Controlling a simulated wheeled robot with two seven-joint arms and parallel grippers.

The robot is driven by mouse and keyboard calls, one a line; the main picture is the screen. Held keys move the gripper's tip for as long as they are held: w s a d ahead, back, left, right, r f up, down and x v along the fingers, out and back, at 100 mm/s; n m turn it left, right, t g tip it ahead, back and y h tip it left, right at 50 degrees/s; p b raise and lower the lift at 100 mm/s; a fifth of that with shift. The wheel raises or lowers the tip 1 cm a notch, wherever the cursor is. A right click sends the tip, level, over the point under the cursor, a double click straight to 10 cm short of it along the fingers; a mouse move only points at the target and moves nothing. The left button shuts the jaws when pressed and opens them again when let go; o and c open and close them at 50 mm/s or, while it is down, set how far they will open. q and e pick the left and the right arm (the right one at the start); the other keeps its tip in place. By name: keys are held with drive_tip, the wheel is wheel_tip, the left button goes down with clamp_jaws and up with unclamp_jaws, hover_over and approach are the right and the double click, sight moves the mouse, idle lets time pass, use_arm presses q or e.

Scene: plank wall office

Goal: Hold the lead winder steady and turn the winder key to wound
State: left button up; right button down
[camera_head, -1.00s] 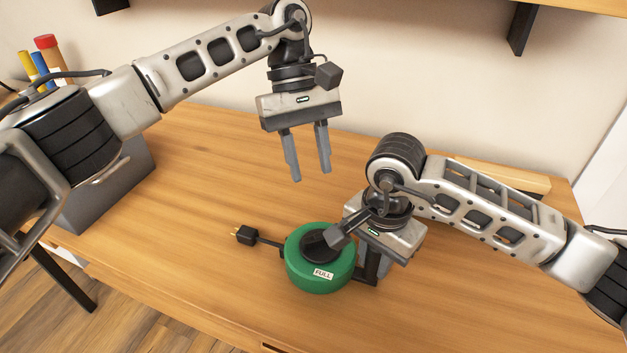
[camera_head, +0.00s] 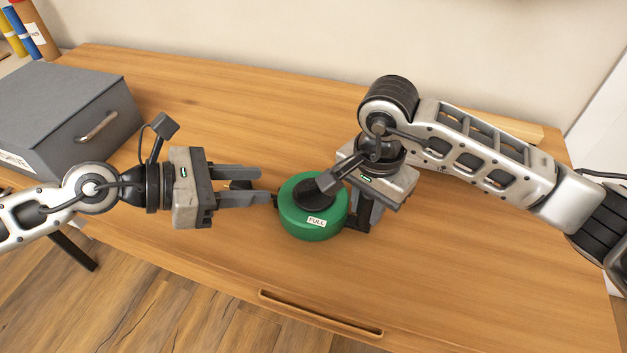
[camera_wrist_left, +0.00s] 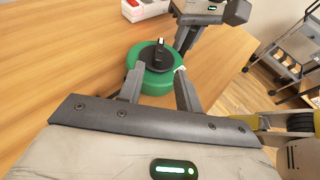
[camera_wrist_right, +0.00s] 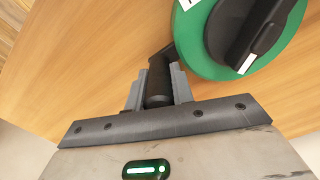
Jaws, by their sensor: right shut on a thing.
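The lead winder (camera_head: 298,225) is a round green drum with a FULL label, standing on the desk. Its black winder key (camera_wrist_left: 158,50), a raised bar with a white mark, sits on top; my right wrist parts partly cover it in the head view. My right gripper (camera_wrist_right: 160,82) is shut on the winder's black side handle (camera_wrist_right: 158,80), beside the drum. My left gripper (camera_head: 266,186) is open and level at the drum's left side, its fingers pointing at it. In the left wrist view the drum shows beyond and between the fingertips. The lead's plug is mostly hidden behind the left fingers.
A grey box file (camera_head: 65,110) stands at the left of the desk (camera_head: 230,95). Tubes (camera_head: 35,30) stand at the far left corner. The back middle of the desk is clear.

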sight(308, 184)
use_arm(q)
drive_tip(key=x, duration=1.1)
drive_tip(key=shift+d+f, duration=0.15)
drive_tip(key=shift+d, duration=0.05)
clamp_jaws()
